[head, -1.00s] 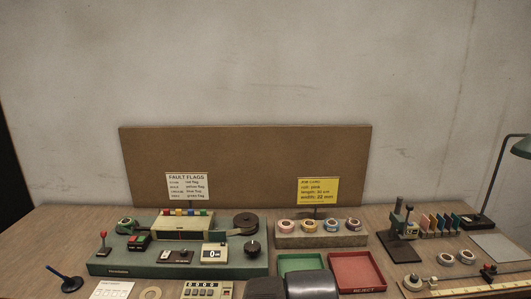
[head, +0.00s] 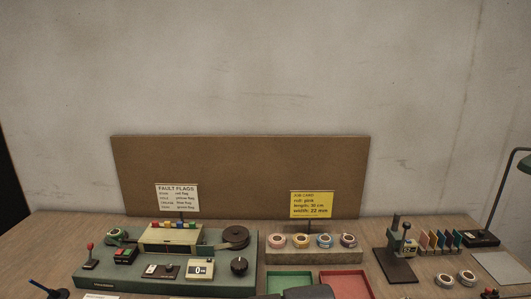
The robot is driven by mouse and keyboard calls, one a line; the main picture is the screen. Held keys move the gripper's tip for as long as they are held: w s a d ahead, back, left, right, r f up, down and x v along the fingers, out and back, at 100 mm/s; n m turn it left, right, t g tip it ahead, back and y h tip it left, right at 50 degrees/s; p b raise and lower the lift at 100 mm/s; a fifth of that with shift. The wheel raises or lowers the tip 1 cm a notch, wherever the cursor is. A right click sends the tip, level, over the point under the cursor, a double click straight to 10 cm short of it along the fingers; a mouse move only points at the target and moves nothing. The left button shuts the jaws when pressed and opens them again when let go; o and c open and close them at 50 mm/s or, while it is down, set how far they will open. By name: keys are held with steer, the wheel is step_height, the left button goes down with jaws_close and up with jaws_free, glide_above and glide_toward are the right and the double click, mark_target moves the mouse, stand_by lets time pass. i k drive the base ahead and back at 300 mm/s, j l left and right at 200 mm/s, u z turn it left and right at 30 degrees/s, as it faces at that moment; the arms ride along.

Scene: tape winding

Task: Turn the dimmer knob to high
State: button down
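A round black knob (head: 239,265) with a light pointer mark sits on the right end of the green machine (head: 215,286). A green desk lamp (head: 522,166) stands at the far right, cut by the picture edge. A dark box (head: 481,238) is at the foot of its stem; its details are too small to read. No label shows which of these carries the dimmer knob. My gripper is not in view; only a dark part of my arm shows at the bottom centre, well apart from the knob.
A block with several tape rolls (head: 313,257) stands right of the machine. A green tray (head: 289,277) and a red tray (head: 347,283) lie in front of it. A dark press (head: 396,262) stands further right. A brown board (head: 240,175) rises behind.

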mark_target(169, 267)
steer(key=u, duration=1.05)
steer(key=i+j, duration=0.95)
steer(key=j+z, duration=0.05)
steer(key=j, duration=0.05)
